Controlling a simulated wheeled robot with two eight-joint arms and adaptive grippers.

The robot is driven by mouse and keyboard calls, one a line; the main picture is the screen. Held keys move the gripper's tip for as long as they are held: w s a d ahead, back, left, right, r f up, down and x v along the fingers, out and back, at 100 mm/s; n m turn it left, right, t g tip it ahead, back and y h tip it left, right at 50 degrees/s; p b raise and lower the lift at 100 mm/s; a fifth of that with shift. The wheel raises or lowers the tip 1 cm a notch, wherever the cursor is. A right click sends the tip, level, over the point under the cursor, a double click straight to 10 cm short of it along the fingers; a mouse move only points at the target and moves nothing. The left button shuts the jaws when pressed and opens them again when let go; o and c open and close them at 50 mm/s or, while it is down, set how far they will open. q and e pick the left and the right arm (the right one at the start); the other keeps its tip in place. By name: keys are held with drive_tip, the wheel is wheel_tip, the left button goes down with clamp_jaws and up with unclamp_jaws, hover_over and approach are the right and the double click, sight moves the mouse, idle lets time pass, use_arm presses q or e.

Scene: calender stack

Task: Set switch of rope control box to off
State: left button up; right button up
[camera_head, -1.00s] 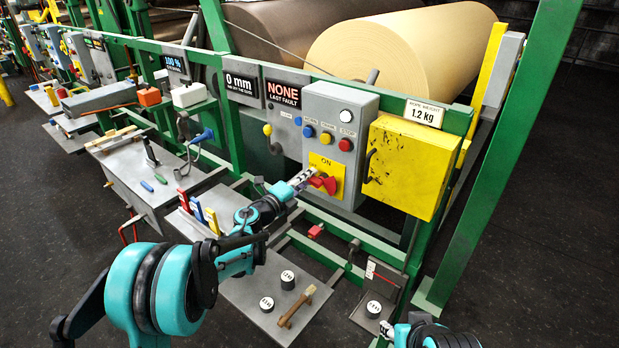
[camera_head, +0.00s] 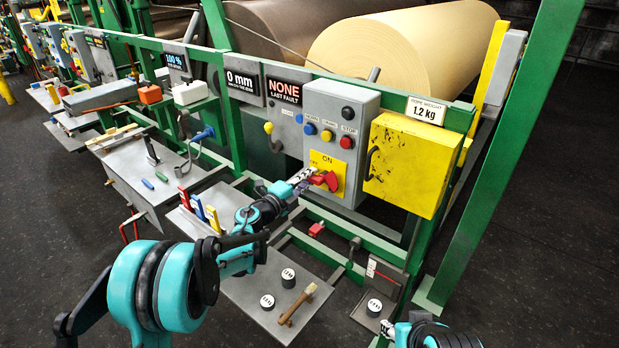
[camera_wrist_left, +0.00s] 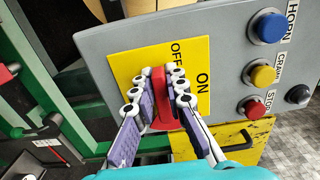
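The rope control box (camera_head: 343,112) is a grey panel hanging on the green rail. Its red rotary switch (camera_head: 331,181) sits on a yellow plate (camera_head: 324,164) marked ON and OFF. My left gripper (camera_head: 306,178) is at the switch. In the left wrist view my left gripper (camera_wrist_left: 158,88) has one finger on each side of the red switch (camera_wrist_left: 159,108) and appears shut on it. The switch handle is partly hidden by the fingers. My right gripper (camera_head: 388,328) shows only as a small part at the bottom edge; its opening cannot be made out.
Blue, yellow and red buttons and a dark round lamp (camera_head: 348,113) are on the box. A yellow cabinet (camera_head: 408,160) hangs close to its right. A grey tray (camera_head: 250,300) with weights and a brush lies below. Green rails surround the box.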

use_arm(q)
drive_tip(key=o, duration=0.4)
drive_tip(key=shift+f, duration=0.1)
drive_tip(key=shift+a, duration=0.1)
drive_tip(key=v, duration=1.2)
